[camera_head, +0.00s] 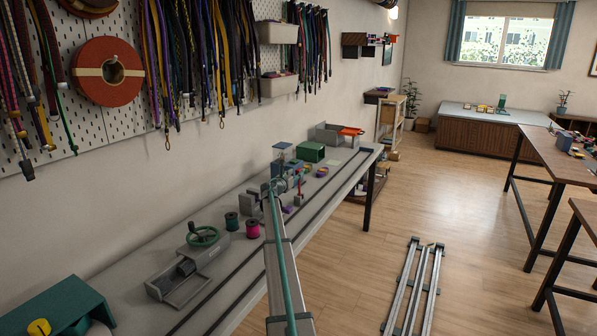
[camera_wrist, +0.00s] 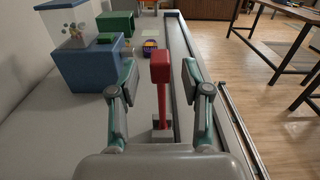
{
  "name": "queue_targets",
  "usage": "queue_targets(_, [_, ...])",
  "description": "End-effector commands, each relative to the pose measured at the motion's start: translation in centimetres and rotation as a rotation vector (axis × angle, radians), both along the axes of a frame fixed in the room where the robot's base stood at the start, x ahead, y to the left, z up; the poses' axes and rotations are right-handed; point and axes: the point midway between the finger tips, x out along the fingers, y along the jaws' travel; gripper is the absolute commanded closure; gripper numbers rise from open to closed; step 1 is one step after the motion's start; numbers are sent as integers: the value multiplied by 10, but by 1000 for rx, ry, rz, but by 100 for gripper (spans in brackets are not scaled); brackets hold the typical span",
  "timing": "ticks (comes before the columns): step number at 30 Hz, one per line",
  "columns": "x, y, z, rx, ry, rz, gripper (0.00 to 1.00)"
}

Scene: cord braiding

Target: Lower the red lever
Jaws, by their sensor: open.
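In the wrist view the red lever (camera_wrist: 161,88) stands upright on a small grey base, with a block-shaped red head on top. My gripper (camera_wrist: 160,90) is open, with one finger on each side of the lever. I see a gap between the lever and each finger, so they look apart. In the head view my gripper (camera_head: 285,184) is small and far down the workbench, and the lever is hard to make out there.
A blue box with a clear top (camera_wrist: 82,62) stands left of my gripper, with a green box (camera_wrist: 116,24) behind it. The workbench (camera_head: 130,260) also holds a green handwheel device (camera_head: 203,237) and a magenta spool (camera_head: 252,229).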

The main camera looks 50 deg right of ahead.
Motion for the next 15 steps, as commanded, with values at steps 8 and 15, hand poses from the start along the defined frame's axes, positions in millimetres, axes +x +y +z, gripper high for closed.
queue_targets(8, [7,-34,1,0,-1,-1,52])
queue_targets(15, [6,-36,0,0,-2,0,52])
